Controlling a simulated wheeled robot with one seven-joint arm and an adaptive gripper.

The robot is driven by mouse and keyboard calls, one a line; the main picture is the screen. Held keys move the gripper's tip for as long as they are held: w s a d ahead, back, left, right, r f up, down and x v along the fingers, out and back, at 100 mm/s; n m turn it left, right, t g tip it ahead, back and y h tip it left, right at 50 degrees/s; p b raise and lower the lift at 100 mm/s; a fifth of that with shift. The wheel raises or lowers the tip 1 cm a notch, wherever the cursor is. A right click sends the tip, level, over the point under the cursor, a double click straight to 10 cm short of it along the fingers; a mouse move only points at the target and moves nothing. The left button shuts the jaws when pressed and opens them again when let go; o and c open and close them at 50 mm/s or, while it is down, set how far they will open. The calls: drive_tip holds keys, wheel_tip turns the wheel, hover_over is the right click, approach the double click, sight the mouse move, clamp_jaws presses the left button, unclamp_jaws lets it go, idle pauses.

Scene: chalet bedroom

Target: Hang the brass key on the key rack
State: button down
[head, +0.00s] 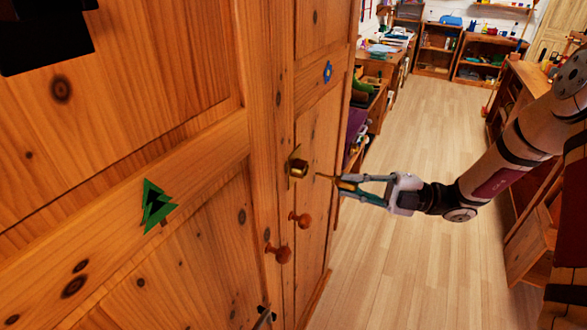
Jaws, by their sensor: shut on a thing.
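My gripper (350,184) reaches in from the right and is shut on a small thin brass-coloured thing, which looks like the brass key (325,177). The key points left from the fingertips. Its tip is close to a brass lock fitting (297,168) on the wooden wardrobe front. A small gap seems to show between the key and the fitting. The part of the key between the fingers is hidden. I cannot make out a key rack in this view.
The wardrobe (200,150) fills the left side, with wooden knobs (300,219), a green tree ornament (157,204) and a dark object (45,35) at top left. A metal piece (264,318) sticks out at the bottom. Wooden floor (420,130) is clear; shelves (485,60) stand behind.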

drive_tip(key=shift+s+d, duration=0.2)
drive_tip(key=shift+d, duration=0.25)
drive_tip(key=shift+s+d, duration=0.2)
drive_tip(key=shift+d, duration=0.25)
